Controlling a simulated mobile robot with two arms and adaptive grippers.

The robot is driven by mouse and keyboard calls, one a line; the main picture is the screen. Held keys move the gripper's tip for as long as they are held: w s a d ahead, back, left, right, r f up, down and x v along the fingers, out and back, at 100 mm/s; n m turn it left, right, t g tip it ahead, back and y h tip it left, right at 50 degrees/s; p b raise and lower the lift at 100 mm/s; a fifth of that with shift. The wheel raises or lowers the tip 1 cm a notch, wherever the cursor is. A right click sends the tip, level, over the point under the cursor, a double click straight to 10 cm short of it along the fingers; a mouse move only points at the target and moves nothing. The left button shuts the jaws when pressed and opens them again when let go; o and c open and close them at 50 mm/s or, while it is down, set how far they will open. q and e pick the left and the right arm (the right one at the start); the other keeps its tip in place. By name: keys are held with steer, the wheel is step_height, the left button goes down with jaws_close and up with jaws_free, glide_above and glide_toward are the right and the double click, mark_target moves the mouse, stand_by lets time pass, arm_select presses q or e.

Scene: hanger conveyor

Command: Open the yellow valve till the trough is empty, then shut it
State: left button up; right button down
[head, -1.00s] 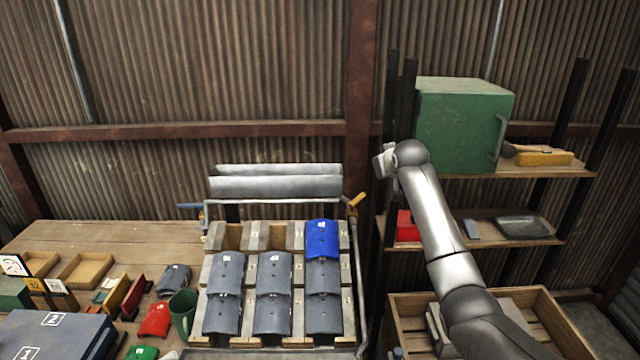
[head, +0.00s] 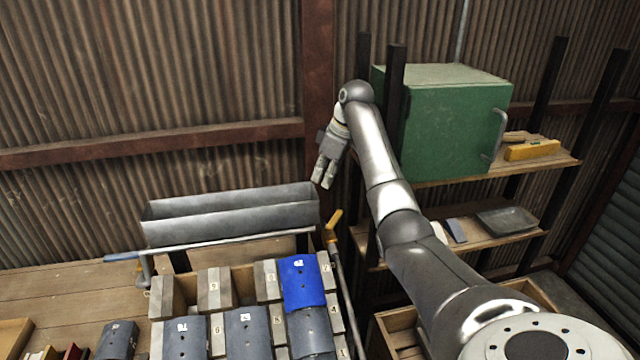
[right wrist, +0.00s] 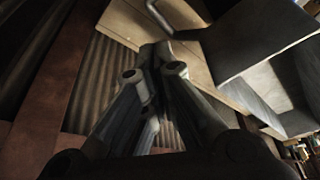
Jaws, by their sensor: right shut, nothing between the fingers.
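The yellow valve handle (head: 334,220) stands tilted at the right end of the rail, just below the trough's right end. The long grey metal trough (head: 230,218) sits above the rack; whether anything is inside it cannot be seen. My right gripper (head: 323,185) is shut and empty, fingers pointing down, above the yellow handle and close to the trough's right end, apart from the handle. In the right wrist view, its fingers (right wrist: 150,80) are together, with a grey, trough-like metal shape at the right. I cannot make out the yellow handle there. My left gripper is out of view.
A blue handle (head: 122,257) is at the rail's left end. Below is a wooden rack with several grey tiles and one blue tile (head: 302,283). A shelf with dark posts (head: 395,95) and a green cabinet (head: 450,120) stands right of my gripper.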

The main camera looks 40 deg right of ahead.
mark_target(334, 223)
steer(key=f+p, duration=0.2)
steer(key=f, duration=0.2)
steer(key=f+p, duration=0.3)
steer(key=f, duration=0.1)
steer(key=shift+w+a+f, duration=0.1)
steer(key=shift+w+f, duration=0.1)
steer(key=shift+s+p, duration=0.35)
steer(key=shift+s, duration=0.05)
steer(key=shift+s+d, duration=0.15)
steer(key=shift+d, duration=0.1)
steer(key=shift+f, duration=0.15)
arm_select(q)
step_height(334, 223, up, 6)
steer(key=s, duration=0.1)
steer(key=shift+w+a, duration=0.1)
